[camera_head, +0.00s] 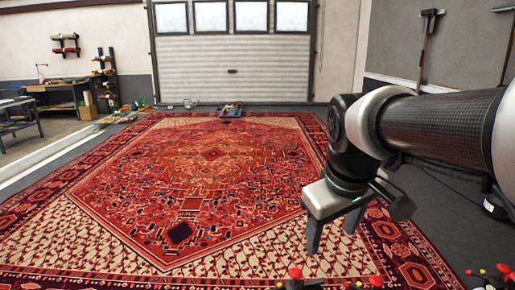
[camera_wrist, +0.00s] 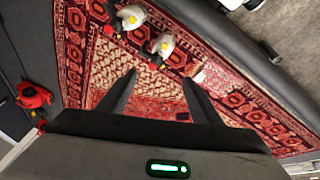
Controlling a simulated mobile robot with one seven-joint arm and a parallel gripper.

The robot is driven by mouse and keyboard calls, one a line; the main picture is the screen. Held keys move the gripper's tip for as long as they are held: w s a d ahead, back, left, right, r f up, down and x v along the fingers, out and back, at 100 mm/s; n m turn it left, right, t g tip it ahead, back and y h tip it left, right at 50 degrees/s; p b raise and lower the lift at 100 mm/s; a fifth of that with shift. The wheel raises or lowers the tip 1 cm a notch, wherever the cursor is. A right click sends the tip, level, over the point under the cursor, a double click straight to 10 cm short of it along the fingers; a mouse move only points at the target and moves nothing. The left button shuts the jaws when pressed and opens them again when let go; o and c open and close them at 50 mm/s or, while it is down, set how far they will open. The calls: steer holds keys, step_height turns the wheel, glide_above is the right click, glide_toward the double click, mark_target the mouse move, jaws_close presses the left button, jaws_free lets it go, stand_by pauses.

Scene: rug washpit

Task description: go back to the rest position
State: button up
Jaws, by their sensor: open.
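My gripper (camera_head: 333,240) hangs from my arm at the right of the head view, above the near right part of the patterned red rug (camera_head: 195,185). Its two fingers point down, stand apart and hold nothing. In the wrist view my gripper (camera_wrist: 155,92) is also open, with only rug (camera_wrist: 150,65) showing between the fingers.
Two white, red and yellow objects (camera_wrist: 131,17) (camera_wrist: 162,45) sit on the rug in the wrist view. A red object (camera_wrist: 33,96) lies on the grey floor at left. A garage door (camera_head: 233,45) closes the back. A workbench (camera_head: 55,95) stands far left.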

steer(key=s+f+m+t, duration=0.1)
steer(key=s+f+m, duration=0.3)
steer(key=s, duration=0.7)
step_height(320, 180, up, 22)
steer(key=p, duration=2.1)
steer(key=shift+r+m+y+p, duration=0.2)
steer(key=shift+m+y+p, duration=0.1)
steer(key=shift+m+p, duration=0.1)
steer(key=shift+c, duration=0.4)
